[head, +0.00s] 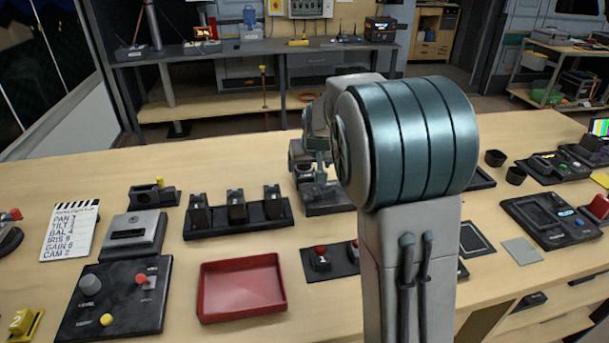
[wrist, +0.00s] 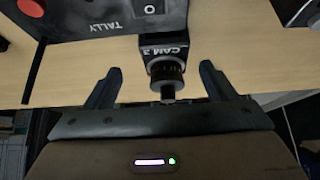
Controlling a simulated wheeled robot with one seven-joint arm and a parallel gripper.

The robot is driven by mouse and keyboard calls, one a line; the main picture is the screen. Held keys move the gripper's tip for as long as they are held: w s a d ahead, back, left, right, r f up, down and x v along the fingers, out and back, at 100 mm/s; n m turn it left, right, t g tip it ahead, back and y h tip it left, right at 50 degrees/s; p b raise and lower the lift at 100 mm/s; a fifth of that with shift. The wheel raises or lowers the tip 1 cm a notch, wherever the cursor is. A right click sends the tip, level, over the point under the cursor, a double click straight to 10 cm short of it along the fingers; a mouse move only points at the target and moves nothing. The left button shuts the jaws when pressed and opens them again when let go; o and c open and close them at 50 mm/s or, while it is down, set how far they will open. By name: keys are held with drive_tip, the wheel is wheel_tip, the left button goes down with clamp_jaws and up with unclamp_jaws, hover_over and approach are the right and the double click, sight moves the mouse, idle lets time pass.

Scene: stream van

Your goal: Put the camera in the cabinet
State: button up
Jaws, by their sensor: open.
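A small dark camera (wrist: 163,62) marked CAM 3 shows in the wrist view, its ribbed lens pointing toward my gripper. My gripper (wrist: 158,76) is open, with one finger on each side of the camera and a gap on both sides. In the head view my gripper (head: 316,160) is over the counter behind my arm, and I cannot make out the camera there. A wooden cabinet (head: 432,33) with shelves stands at the far back; I cannot tell if it is the task's cabinet.
A dark panel marked TALLY (wrist: 115,20) lies beside the camera. On the counter (head: 340,245) are a red tray (head: 240,288), a black rack (head: 238,222) with three upright units, and a control box (head: 115,298). Open compartments (head: 530,302) show below the counter at right.

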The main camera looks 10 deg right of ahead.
sight(305, 167)
drive_tip(key=shift+a+x, duration=0.2)
drive_tip(key=shift+x, duration=1.35)
drive_tip(key=shift+a+x, duration=0.15)
drive_tip(key=shift+x, duration=1.4)
drive_tip(key=shift+r, duration=0.1)
drive_tip(key=c, duration=1.2)
drive_tip(key=shift+w, duration=0.1)
drive_tip(key=c, duration=0.4)
drive_tip(key=shift+o, duration=0.2)
drive_tip(key=shift+r, duration=0.1)
